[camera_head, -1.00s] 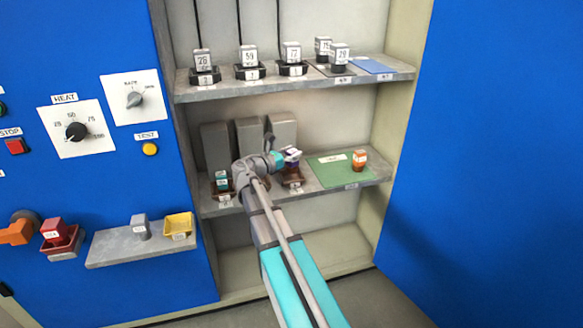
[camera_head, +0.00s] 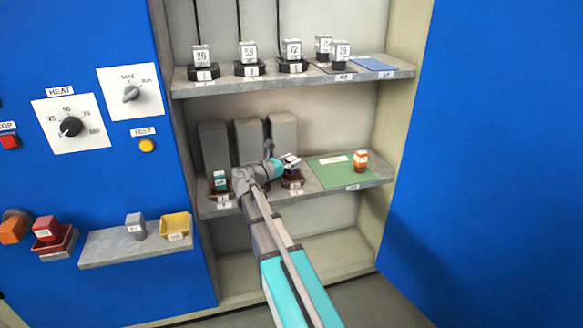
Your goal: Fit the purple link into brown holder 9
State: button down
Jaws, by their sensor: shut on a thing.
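The purple link (camera_head: 290,171), with a white label on its top, is at my gripper (camera_head: 284,163) on the middle shelf. My gripper is shut on it, though the fingers are small and hard to make out. The link is tilted and sits at or just above the rightmost brown holder (camera_head: 293,183). I cannot tell whether it is seated. The number tag on that holder is too small to read. Another brown holder (camera_head: 221,191) on the left bears a teal link (camera_head: 220,180). My arm hides the shelf between them.
A green mat (camera_head: 340,173) with an orange link (camera_head: 360,161) lies to the right on the same shelf. Grey upright blocks (camera_head: 248,140) stand behind the holders. A cabinet wall (camera_head: 388,130) bounds the right side.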

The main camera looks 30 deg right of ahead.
jog(key=shift+f+b, duration=0.45)
jog(key=shift+f, duration=0.2)
jog(key=shift+c, duration=1)
grip_release()
jog(key=shift+r, duration=0.25)
jog(key=shift+r+p, duration=0.15)
jog(key=shift+p, duration=0.3)
jog(key=a, duration=0.4)
jog(key=s+a, duration=0.1)
jog(key=a, duration=0.3)
jog(key=s+a, duration=0.1)
jog(key=a, duration=0.2)
jog(key=shift+a, duration=0.4)
jog(key=shift+s, duration=0.1)
